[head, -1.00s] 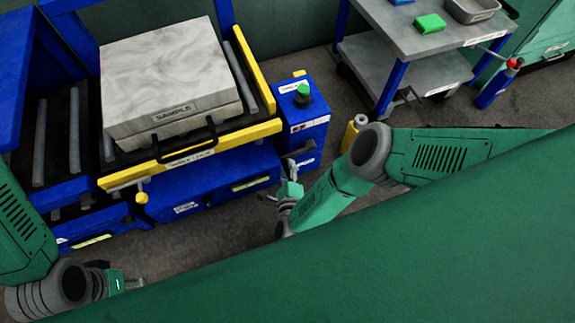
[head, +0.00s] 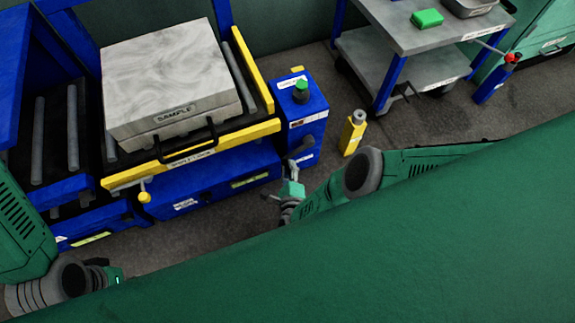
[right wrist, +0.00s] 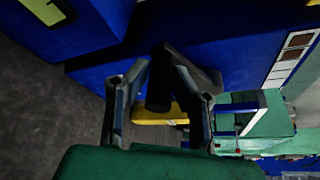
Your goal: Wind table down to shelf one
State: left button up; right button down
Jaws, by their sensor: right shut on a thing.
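The blue press table with a yellow front edge (head: 240,136) stands at the left in the head view and carries a pale sample block (head: 165,75). A blue control box (head: 305,112) stands at its right. A dark crank handle (head: 301,148) sticks out low on the box, and its dark grip (right wrist: 158,92) shows in the right wrist view. My right gripper (head: 291,183) is at this handle. Its fingers (right wrist: 160,95) are shut on the grip, one on each side. My left gripper (head: 112,277) is at the lower left, mostly hidden, away from the table.
A yellow bottle-like object (head: 353,133) stands on the floor right of the box. A grey cart (head: 400,60) with a green block (head: 427,18) stands behind at the right. A green surface (head: 350,260) fills the lower front.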

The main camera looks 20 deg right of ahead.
aim_at(293, 156)
jog(key=shift+d+f, duration=0.45)
jog(key=shift+f, duration=0.4)
jog(key=shift+s, duration=0.1)
jog(key=c, duration=1.4)
grip_release()
jog(key=shift+r, duration=0.15)
jog(key=shift+r, duration=0.25)
jog(key=shift+d+r, duration=0.2)
jog(key=shift+r, duration=4.35)
jog(key=shift+a, duration=0.1)
